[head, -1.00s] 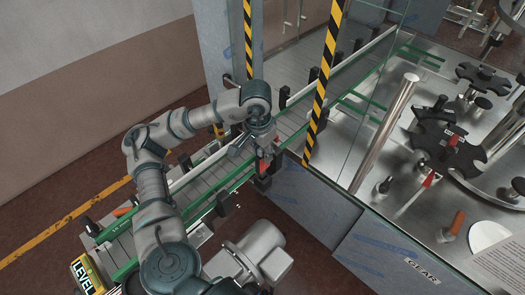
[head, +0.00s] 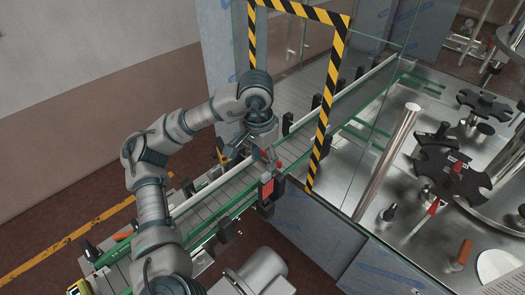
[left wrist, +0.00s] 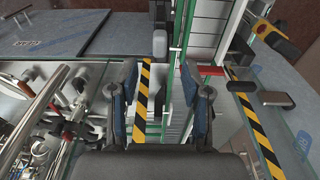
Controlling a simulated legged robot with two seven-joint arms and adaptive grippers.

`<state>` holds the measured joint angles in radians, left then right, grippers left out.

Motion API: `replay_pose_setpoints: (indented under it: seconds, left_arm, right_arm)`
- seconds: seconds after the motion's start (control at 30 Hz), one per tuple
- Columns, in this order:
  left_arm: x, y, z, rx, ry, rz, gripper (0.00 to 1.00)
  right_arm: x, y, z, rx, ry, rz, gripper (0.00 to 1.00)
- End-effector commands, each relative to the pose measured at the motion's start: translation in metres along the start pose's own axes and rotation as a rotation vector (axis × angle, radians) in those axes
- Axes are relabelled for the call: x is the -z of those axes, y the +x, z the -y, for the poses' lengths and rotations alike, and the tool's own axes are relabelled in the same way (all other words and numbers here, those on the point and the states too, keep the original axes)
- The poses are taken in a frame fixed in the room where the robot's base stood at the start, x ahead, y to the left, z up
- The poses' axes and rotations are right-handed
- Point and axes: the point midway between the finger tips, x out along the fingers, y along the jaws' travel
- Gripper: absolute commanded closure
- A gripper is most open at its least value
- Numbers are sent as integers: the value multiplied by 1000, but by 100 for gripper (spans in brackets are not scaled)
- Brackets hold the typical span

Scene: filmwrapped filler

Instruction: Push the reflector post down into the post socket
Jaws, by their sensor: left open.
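The reflector post, with a red face (head: 267,187), stands at the near rail of the conveyor, just below my left gripper in the head view. A dark block (head: 266,208) at its foot appears to be the post socket; how deep the post sits in it I cannot tell. My left gripper (head: 270,157) is open and empty above the conveyor, beside the post's top and apart from it as far as I can see. In the left wrist view the open fingers (left wrist: 159,95) have nothing between them, and a red bar (left wrist: 240,87) shows right of the right finger. My right gripper is out of view.
The conveyor (head: 222,193) runs under my left arm into a glass-walled machine. A yellow-black striped frame (head: 325,120) stands close to the right of the gripper. A grey motor (head: 262,272) sits below the conveyor. A metal column (head: 387,160) stands inside the machine.

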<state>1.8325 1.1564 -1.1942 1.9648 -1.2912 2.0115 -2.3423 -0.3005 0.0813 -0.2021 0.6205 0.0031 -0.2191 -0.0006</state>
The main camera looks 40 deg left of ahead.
Motion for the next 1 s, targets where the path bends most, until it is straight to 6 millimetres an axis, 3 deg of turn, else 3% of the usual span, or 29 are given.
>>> replay_pose_setpoints:
  seconds: [0.33, 1.0]
  left_arm:
    - [0, -23, 0, -1, 0, 0, 52]
    - [0, -24, 0, 0, 0, 0, 52]
  right_arm:
    - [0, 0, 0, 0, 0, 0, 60]
    - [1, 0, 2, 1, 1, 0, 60]
